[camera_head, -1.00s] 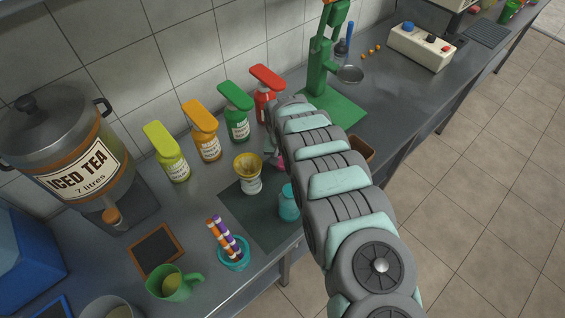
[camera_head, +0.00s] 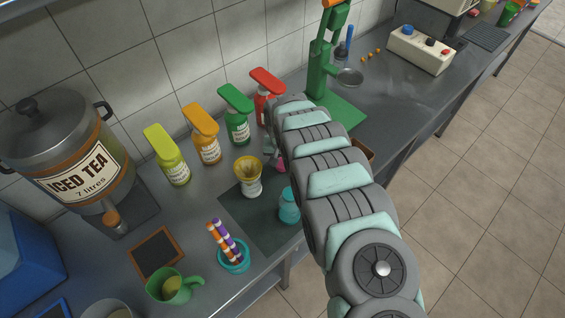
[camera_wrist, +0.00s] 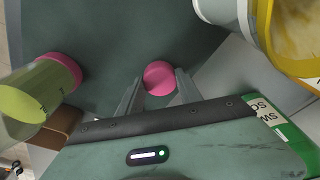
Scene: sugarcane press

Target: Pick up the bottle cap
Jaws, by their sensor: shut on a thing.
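The bottle cap (camera_wrist: 159,78) is a round pink disc in the wrist view, between the fingertips of my gripper (camera_wrist: 154,86). The two grey fingers are closed against its sides. In the head view my arm hides most of the gripper, and a bit of pink (camera_head: 281,166) shows beside the arm, though I cannot tell whether it is the cap.
Several sauce bottles stand along the wall. An orange-and-purple-straw cup (camera_head: 234,258) is near the front edge. The green press (camera_head: 322,75) stands behind.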

